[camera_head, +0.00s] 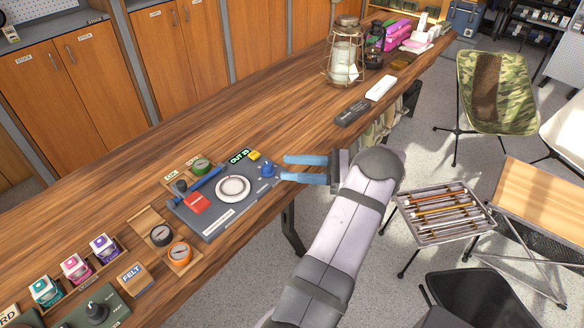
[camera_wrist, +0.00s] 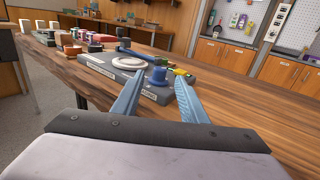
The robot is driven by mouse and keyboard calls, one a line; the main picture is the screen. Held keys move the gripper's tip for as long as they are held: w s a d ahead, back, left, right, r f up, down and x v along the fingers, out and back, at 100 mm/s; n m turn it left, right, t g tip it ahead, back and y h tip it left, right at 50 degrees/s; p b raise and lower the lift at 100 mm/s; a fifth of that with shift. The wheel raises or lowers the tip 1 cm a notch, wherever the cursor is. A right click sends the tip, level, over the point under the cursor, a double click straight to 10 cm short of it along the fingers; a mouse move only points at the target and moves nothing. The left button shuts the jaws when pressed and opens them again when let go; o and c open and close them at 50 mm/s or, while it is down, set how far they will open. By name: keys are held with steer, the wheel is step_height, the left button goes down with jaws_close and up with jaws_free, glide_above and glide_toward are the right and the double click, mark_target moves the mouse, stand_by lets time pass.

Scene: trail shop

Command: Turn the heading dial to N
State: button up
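A grey instrument board (camera_head: 205,232) lies on the wooden counter. A blue knob (camera_head: 268,170) stands at its right end, beside a white round plate (camera_head: 233,188). In the wrist view the blue knob (camera_wrist: 158,76) appears between and beyond my fingertips, with a small white label in front that I cannot read for sure. No N mark is legible, so the knob's heading is unclear. My gripper (camera_head: 284,168) is open with two blue fingers apart, just right of the knob. In the wrist view my gripper (camera_wrist: 160,80) is empty, and I see no contact with the knob.
The board also carries a red block (camera_head: 196,203), a blue bar (camera_head: 203,184) and a yellow block (camera_head: 253,155). A lit display (camera_head: 239,156) stands behind. Compasses (camera_head: 161,235) and small boxes sit left. A lantern (camera_head: 345,52) stands farther back.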

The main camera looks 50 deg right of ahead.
mark_target(267, 165)
steer(key=shift+f, duration=0.25)
steer(key=shift+s+d+b, duration=0.2)
steer(key=shift+d+b, duration=0.1)
steer(key=shift+b, duration=0.4)
steer(key=a+m+h+b, duration=0.1)
steer(key=m+t+h+b, duration=0.1)
steer(key=h+b, duration=0.1)
steer(key=a+m+t+h+b, duration=0.1)
steer(key=m+h, duration=0.1)
steer(key=shift+s+a+r, duration=0.2)
steer(key=shift+s+a, duration=0.05)
steer(key=shift+a, duration=0.1)
steer(key=shift+x, duration=3.7)
steer(key=shift+r, duration=0.1)
jaws_close()
